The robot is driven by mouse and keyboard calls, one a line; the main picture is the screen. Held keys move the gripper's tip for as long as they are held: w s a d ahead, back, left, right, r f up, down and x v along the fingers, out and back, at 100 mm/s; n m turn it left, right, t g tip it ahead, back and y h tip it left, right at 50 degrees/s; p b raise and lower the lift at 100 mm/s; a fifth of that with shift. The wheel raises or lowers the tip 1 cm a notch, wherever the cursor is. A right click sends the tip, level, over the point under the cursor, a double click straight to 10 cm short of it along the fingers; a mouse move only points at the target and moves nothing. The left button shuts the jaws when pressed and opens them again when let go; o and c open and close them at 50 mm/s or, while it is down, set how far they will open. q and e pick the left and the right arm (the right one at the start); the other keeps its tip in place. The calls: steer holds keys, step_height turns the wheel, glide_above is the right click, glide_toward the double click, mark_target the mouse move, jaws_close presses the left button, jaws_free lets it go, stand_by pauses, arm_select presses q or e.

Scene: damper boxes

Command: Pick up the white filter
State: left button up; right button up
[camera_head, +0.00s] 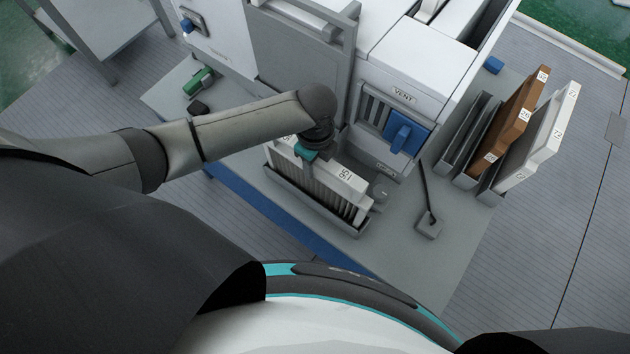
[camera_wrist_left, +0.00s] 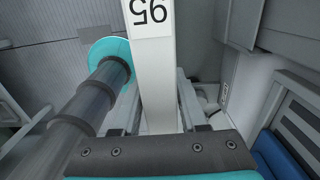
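A white filter (camera_head: 345,180) with a pleated side and a "95" label sits in a grey tray (camera_head: 318,212) at the front of the machine. My left gripper (camera_head: 305,152) is over the far left end of this filter. In the left wrist view, the filter's white edge (camera_wrist_left: 155,85) runs between the two fingers (camera_wrist_left: 160,105). The fingers lie close along both sides, but I cannot tell whether they press on it. Another white panel (camera_head: 545,130), marked "72", stands in the rack at the right. My right gripper is not in view.
A brown panel (camera_head: 518,115) stands beside the white one in the dark rack (camera_head: 465,140). The machine with a blue handle (camera_head: 405,135) rises behind the tray. A small post on a base (camera_head: 428,225) stands right of the tray. The table's front right is clear.

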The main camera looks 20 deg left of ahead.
arm_select(q)
jaws_close()
stand_by(0.9)
